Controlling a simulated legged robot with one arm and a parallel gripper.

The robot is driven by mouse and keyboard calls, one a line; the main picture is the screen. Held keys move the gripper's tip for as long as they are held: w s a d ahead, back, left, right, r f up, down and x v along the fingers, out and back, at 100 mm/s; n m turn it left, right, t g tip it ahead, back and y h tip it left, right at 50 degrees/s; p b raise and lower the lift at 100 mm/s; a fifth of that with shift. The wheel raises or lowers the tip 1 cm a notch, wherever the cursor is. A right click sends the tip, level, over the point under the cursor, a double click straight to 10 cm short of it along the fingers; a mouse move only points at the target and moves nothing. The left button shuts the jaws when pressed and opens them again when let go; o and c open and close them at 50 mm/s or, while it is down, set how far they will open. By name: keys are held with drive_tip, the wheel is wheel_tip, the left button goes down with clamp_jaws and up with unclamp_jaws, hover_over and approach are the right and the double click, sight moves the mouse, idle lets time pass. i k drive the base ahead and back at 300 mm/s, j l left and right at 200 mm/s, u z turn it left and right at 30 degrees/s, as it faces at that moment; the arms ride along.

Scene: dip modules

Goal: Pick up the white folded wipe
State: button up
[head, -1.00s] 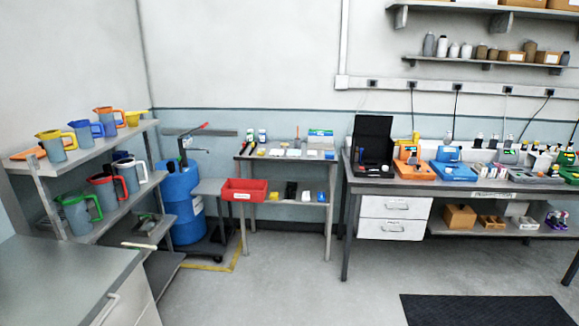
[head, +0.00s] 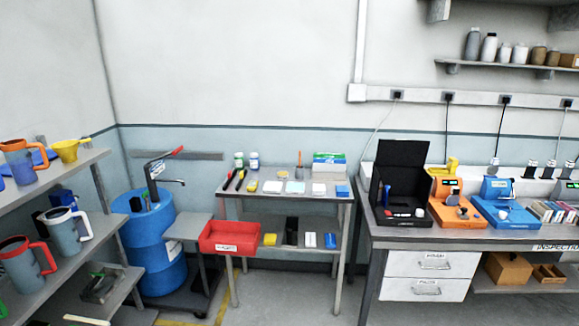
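Small flat folded-looking pieces lie on the top of a narrow grey table (head: 226,191) near the back wall. One white piece (head: 319,189) lies at the right of that top, beside a blue piece (head: 342,190). A pale piece with some yellow (head: 272,187) and a light blue-white piece (head: 295,188) lie to its left. Another white item (head: 310,240) stands on the shelf below, beside a blue one (head: 330,241). At this size I cannot tell for sure which is the white folded wipe. My gripper is not in view.
A red bin (head: 229,238) sits at the table's front left. A blue drum (head: 150,243) on a dolly stands left of it, and a shelf of jugs (head: 72,237) further left. A bench (head: 385,240) with a black case (head: 402,180) stands right. Bottles and a green-white box line the table's back.

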sight(318, 189)
drive_tip(key=i+u, duration=0.1)
drive_tip(key=i, duration=0.8)
drive_tip(key=i+l+u, duration=0.1)
drive_tip(key=i, duration=0.75)
drive_tip(key=i+l+u, duration=0.3)
drive_tip(key=i, duration=0.25)
drive_tip(key=i+l+u, duration=0.35)
drive_tip(key=i, duration=0.2)
